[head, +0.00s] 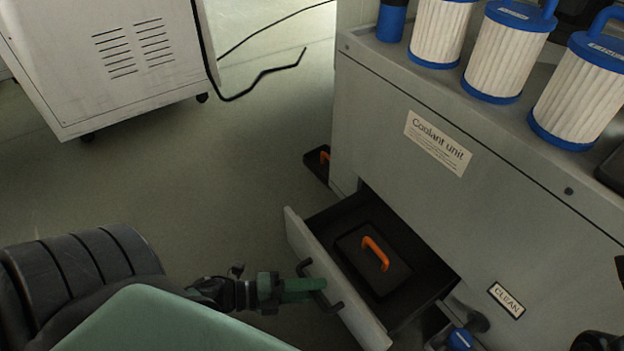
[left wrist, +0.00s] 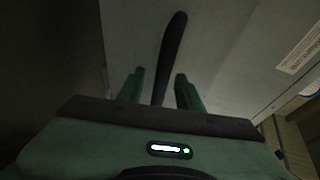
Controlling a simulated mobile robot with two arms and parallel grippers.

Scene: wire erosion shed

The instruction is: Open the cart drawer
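The drawer (head: 341,306) stands pulled well out of the grey cabinet labelled "Coolant unit" (head: 390,140). Inside it lies a dark box (head: 352,262) with an orange handle (head: 375,253). The drawer's black bar handle (head: 318,283) is on its pale front; it also shows in the left wrist view (left wrist: 172,50). My left gripper (head: 303,290) is at this handle, its green fingers on either side of the bar. In the left wrist view a gap shows between each finger and the bar. I cannot make out my right gripper.
Several blue-and-white filters (head: 508,50) stand on the cabinet top. A dark box with an orange handle (head: 325,157) sits beyond the drawer. A white wheeled cabinet (head: 100,60) with a black cable stands at upper left. The floor (head: 200,180) between is clear.

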